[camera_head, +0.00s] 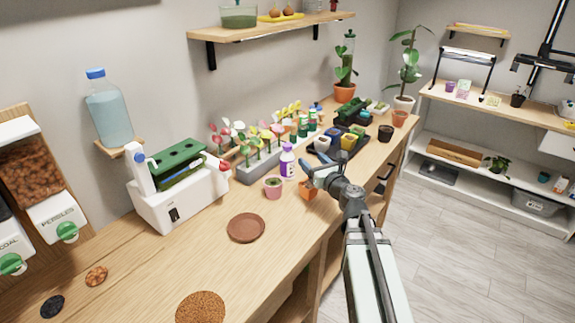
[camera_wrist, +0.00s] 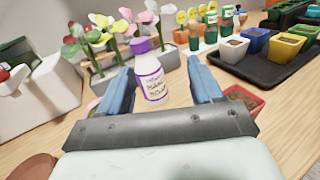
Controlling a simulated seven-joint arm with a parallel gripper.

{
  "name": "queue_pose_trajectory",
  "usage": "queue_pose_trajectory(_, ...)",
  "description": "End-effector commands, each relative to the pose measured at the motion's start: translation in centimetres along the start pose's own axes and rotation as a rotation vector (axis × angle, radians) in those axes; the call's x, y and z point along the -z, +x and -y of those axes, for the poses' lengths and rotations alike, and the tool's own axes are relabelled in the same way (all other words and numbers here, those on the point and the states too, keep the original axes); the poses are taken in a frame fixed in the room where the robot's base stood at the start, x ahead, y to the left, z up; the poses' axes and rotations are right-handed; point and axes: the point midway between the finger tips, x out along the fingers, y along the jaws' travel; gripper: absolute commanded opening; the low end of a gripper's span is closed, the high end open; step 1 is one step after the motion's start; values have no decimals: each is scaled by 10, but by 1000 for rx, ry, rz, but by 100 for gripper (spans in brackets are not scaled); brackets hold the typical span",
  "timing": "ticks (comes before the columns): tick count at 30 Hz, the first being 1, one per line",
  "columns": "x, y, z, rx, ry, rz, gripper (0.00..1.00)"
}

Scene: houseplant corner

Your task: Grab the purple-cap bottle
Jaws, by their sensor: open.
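The purple-cap bottle (camera_head: 287,161) is white with a purple cap and a purple-edged label. It stands upright on the wooden counter, in front of the flower planter. In the wrist view the bottle (camera_wrist: 149,72) shows ahead, between the two blue fingers. My gripper (camera_head: 309,172) is open and empty, just to the right of the bottle in the head view. In the wrist view my gripper (camera_wrist: 160,82) has its fingers apart, with the bottle lying beyond or between their tips; the exact depth I cannot tell.
A pink pot (camera_head: 273,187) stands close in front of the bottle. An orange pot (camera_head: 308,190) is below my gripper. The planter of flowers (camera_head: 250,172) is behind, and a black tray of colored pots (camera_wrist: 247,70) is to the right. A terracotta saucer (camera_head: 246,228) lies nearer.

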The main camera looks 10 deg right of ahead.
Motion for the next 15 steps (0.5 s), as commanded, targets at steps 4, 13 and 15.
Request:
queue_pose_trajectory(4, -7, -1, -28, -46, -30, 4, 65)
queue_pose_trajectory(13, -8, 24, -33, -55, -37, 4, 65)
queue_pose_trajectory(15, -8, 36, -33, -55, -37, 4, 65)
